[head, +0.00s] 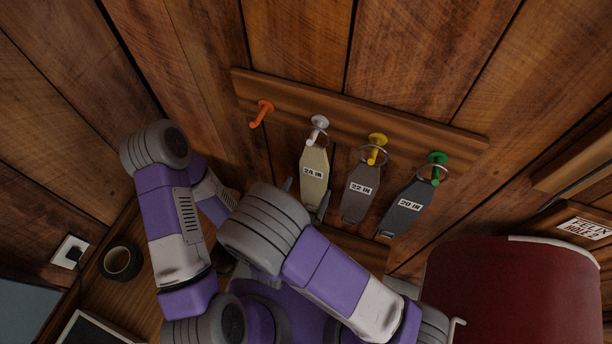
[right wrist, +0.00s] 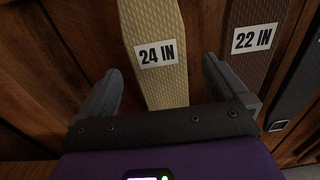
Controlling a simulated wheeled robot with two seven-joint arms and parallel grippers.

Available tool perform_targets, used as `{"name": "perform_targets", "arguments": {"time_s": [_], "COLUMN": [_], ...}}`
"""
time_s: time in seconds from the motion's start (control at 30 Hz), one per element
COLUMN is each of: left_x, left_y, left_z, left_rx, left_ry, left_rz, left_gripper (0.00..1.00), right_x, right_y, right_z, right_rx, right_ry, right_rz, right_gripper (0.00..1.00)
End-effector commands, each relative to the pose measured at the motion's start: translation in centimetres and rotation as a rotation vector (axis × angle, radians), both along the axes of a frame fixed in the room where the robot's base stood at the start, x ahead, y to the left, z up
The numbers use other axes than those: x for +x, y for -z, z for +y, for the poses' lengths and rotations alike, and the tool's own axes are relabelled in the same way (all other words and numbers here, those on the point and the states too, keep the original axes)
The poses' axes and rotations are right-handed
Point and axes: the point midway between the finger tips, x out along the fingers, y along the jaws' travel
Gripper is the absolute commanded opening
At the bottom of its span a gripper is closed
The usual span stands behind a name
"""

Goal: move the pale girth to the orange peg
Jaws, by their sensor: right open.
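The pale girth (head: 313,182), labelled 24 IN, hangs by its ring from the white peg (head: 319,123) on the wooden rail. The orange peg (head: 262,112) is bare, at the rail's left end. My right gripper (head: 305,198) is open at the lower part of the pale girth, one finger on each side. In the right wrist view, the pale girth (right wrist: 162,50) runs down between the spread fingers (right wrist: 162,92), with gaps on both sides; its lower end is hidden behind the gripper's body. My left arm shows at the left, but its gripper does not.
To the right, a brown girth (head: 361,190) labelled 22 IN hangs from the yellow peg (head: 376,140). A dark girth (head: 406,208) labelled 20 IN hangs from the green peg (head: 437,159). A big red object (head: 515,290) fills the lower right. A tape roll (head: 121,262) lies lower left.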

Motion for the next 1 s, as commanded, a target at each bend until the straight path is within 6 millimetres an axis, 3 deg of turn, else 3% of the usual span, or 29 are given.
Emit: {"name": "perform_targets", "arguments": {"time_s": [0.53,0.93,1.0], "left_x": [-0.1,0.0,0.0], "left_y": [0.1,0.1,0.1], "left_z": [0.0,0.0,0.0], "left_rx": [0.000,0.000,0.000], "left_ry": [0.000,0.000,0.000], "left_rz": [0.001,0.001,0.001], "left_gripper": [0.43,0.43,0.43], "right_x": [6.3,7.1,7.1], "right_y": [-0.3,-0.3,-0.3], "right_z": [-1.7,-1.9,-1.9], "right_rx": [-0.002,-0.003,-0.003], "right_ry": [-0.015,-0.017,-0.017], "right_rz": [-0.014,-0.013,-0.013], "right_gripper": [1.00,1.00,0.89]}}
